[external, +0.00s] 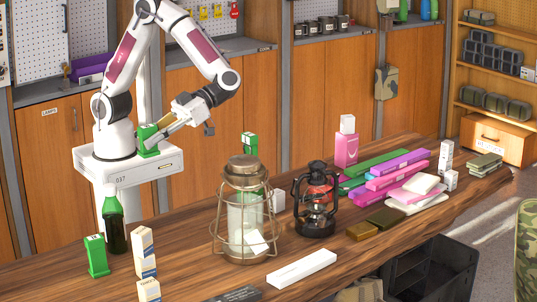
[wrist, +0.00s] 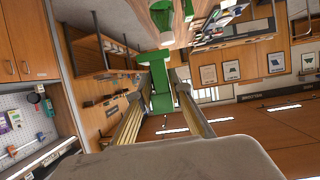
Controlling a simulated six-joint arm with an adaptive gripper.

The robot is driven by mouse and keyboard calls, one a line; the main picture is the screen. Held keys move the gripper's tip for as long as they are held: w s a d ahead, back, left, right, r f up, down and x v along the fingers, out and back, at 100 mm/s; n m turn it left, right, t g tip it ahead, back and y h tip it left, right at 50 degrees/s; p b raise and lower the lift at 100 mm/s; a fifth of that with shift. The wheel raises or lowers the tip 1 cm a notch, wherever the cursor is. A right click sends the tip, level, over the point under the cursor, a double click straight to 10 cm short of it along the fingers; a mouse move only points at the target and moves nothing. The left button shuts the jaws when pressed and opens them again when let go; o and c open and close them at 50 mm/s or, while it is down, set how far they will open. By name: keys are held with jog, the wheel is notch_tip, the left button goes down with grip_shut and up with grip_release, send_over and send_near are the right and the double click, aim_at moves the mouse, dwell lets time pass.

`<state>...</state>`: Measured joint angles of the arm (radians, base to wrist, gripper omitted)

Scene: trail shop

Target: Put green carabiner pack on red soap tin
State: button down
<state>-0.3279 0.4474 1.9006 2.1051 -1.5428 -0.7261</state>
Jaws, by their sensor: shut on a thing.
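My gripper (external: 158,137) is shut on a green carabiner pack (external: 147,140), held up in front of my base at the left of the external view. In the wrist view the green pack (wrist: 161,98) sits between the two finger ends, pointing away from the palm. I cannot make out the red soap tin for certain. Some red shows through the black lantern (external: 316,203), and I cannot tell whether it is the lantern or something behind it. Flat brown tins (external: 362,231) lie right of that lantern.
A caged brass lantern (external: 240,225) stands mid-table and hides things behind it. A dark green bottle (external: 115,222), another green pack (external: 97,256) and white boxes (external: 144,252) stand at left. Pink and purple packs (external: 400,172) are piled at right. A white box (external: 301,267) lies in front.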

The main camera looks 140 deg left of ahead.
jog(key=shift+w+a+r+t, duration=0.1)
jog(key=shift+w+r+t, duration=0.05)
jog(key=shift+r, duration=0.45)
jog(key=shift+w+r+t, duration=0.15)
jog(key=shift+r, duration=0.45)
jog(key=w+a+r+n+t+y, duration=0.2)
jog(key=w+a+n+t, duration=0.6)
jog(key=w, duration=0.5)
jog(key=w+a+r+n+t+y, duration=0.1)
jog(key=w+a+n+t+y, duration=0.15)
jog(key=a, duration=0.55)
jog(key=w+a+n+t+y, duration=0.2)
jog(key=w+a+n+y, duration=0.15)
jog(key=a, duration=0.55)
jog(key=s+a+f+n+y, duration=0.1)
jog(key=s+a+n+y, duration=0.2)
jog(key=a, duration=0.5)
jog(key=s+a+f+n+y, duration=0.1)
jog(key=a+n+y, duration=0.25)
jog(key=a, duration=0.45)
jog(key=s+a+f+n+y, duration=0.1)
jog(key=s+a+n+y, duration=0.25)
jog(key=a, duration=0.45)
notch_tip(320, 180, down, 11)
jog(key=w+m, duration=0.1)
jog(key=shift+d, duration=0.15)
jog(key=shift+f, duration=0.2)
